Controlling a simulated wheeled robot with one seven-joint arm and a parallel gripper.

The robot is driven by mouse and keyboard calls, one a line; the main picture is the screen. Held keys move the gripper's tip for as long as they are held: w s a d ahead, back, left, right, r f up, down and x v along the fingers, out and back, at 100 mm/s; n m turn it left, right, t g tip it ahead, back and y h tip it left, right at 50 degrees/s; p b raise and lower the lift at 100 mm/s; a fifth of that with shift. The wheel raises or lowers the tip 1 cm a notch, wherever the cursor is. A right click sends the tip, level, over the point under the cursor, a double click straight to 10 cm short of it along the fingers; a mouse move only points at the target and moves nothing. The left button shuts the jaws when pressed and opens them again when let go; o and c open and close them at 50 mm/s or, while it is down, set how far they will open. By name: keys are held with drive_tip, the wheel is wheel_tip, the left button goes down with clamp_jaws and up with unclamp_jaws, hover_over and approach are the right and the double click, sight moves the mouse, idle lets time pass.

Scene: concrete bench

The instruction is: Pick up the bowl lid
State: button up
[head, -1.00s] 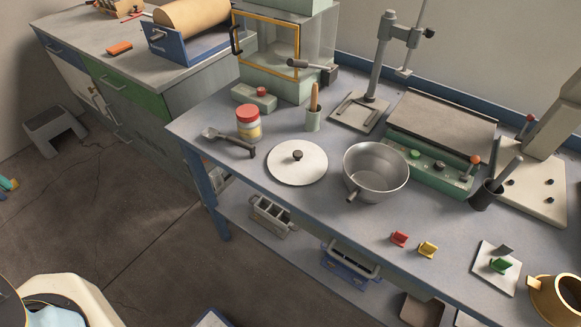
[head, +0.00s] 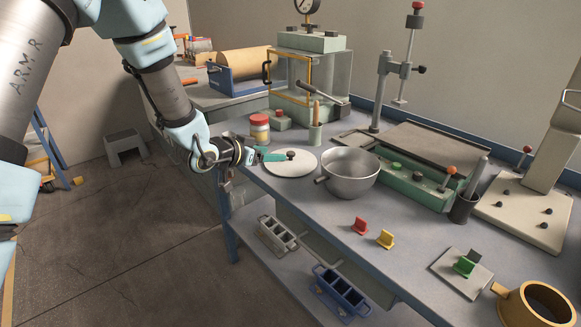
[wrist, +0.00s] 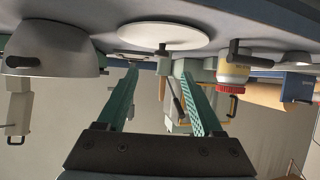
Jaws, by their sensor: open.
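The bowl lid (head: 303,167) is a flat white disc with a small dark knob (head: 291,154), lying on the bench left of the metal bowl (head: 351,175). My gripper (head: 276,155) comes in from the left, its green fingers pointing at the knob. The wrist view is upside down. There the lid (wrist: 166,35) is at the top centre, and its knob (wrist: 162,49) shows between the two open green fingers (wrist: 160,72), just past their tips. The jaws hold nothing. I cannot tell the exact gap to the knob.
A red-lidded jar (head: 259,129) and a cup with a wooden handle (head: 315,132) stand behind the lid. The green-sided hot plate (head: 410,180) is right of the bowl.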

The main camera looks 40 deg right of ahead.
sight(289, 153)
drive_tip(key=x, duration=0.4)
drive_tip(key=shift+d+p, duration=0.1)
drive_tip(key=shift+p, duration=0.3)
drive_tip(key=shift+p+x, duration=1.05)
drive_tip(key=shift+x, duration=1.6)
drive_tip(key=shift+w, duration=0.15)
clamp_jaws()
